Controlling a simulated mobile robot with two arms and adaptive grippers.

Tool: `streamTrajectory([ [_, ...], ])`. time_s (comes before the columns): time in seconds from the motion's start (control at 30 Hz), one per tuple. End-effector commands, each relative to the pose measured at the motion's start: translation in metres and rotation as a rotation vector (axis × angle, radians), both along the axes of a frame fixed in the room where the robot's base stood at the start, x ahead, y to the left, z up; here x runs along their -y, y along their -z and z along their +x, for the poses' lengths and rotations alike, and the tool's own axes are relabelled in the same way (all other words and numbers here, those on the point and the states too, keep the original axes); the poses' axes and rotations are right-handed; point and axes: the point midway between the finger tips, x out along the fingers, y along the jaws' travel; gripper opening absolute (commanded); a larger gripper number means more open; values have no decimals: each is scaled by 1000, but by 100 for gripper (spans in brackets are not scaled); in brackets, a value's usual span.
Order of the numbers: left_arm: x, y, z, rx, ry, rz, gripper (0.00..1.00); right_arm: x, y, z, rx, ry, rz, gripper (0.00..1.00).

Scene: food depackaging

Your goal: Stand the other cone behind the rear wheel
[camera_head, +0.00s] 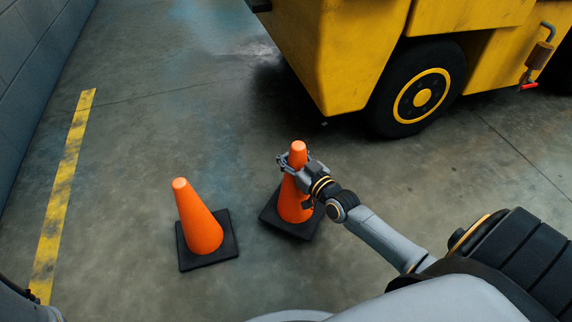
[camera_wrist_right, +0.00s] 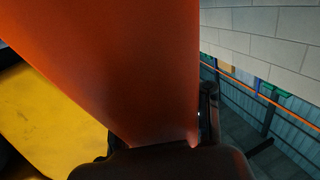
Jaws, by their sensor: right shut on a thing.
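Two orange cones with black square bases show in the head view. One cone (camera_head: 199,224) stands upright on the floor at the left. The other cone (camera_head: 291,204) is to its right, and my right gripper (camera_head: 291,164) is shut on it near the top. Its base looks slightly turned; I cannot tell if it touches the floor. The held cone (camera_wrist_right: 125,60) fills much of the right wrist view. A wheel (camera_head: 421,94) of the yellow vehicle, black with a yellow rim, is at the upper right, apart from both cones. My left gripper is not in view.
The yellow vehicle (camera_head: 350,45) fills the upper right, with a low corner near the wheel. A yellow floor stripe (camera_head: 62,190) and a block wall (camera_head: 35,60) lie at the left. Bare concrete is clear between the cones and the vehicle.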

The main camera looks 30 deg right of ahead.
Motion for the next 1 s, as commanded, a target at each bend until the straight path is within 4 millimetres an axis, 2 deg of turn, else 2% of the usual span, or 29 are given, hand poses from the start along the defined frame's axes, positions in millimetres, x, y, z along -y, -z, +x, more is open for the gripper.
streamTrajectory([
  [0.07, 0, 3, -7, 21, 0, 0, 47, -3, 6, 5, 6, 0, 2, 0],
  [0.23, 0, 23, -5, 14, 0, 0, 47, -1, 32, 4, 4, 0, -2, 0],
  [0.6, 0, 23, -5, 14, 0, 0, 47, -1, 34, 3, 4, 0, -1, 0],
  [0.63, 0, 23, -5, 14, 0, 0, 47, -2, 36, 3, -1, 0, -1, 33],
  [0.8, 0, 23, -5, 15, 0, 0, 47, -2, 36, 3, 0, 0, 0, 68],
  [0.83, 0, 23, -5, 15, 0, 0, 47, -2, 36, 3, 0, 0, 0, 72],
  [1.0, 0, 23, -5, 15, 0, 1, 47, -2, 36, 3, 0, 0, 0, 72],
])
